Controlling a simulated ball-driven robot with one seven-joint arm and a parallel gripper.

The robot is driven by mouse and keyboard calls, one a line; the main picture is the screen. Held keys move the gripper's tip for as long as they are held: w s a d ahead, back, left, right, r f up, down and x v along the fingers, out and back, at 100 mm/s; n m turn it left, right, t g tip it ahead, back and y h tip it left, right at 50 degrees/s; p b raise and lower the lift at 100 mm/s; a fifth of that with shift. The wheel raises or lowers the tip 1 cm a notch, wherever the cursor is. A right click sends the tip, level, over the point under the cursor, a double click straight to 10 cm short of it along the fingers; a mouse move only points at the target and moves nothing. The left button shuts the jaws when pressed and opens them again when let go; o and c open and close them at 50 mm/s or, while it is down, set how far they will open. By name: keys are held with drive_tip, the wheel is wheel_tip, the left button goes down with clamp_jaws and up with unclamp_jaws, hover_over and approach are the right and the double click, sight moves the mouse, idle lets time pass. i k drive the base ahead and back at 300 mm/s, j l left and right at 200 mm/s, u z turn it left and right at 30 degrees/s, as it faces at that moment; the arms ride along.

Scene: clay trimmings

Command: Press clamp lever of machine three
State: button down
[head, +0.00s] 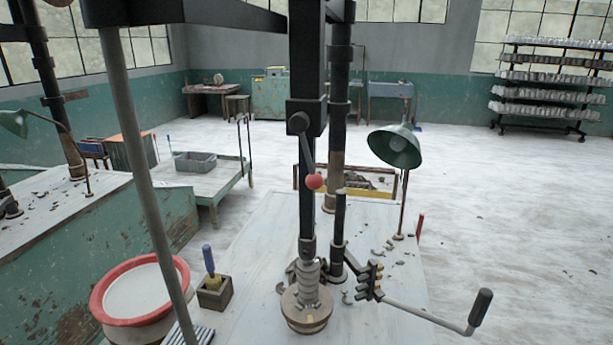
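A machine stands in front of me with a dark upright column (307,60). A lever with a red ball knob (314,181) hangs down from a dark pivot on it, tilted slightly right. It looks like the clamp lever, but I see no machine number. Below, a ribbed grey clay piece (309,284) stands upright on a round wheel head (306,313), under the column's lower end. My gripper is not in view.
A red-rimmed basin (140,318) and a brush in a small wooden box (213,290) are at the lower left. A trolley (205,185) stands left. Open floor lies right.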

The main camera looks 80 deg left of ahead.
sight(300, 121)
drive_tip(key=u, duration=1.75)
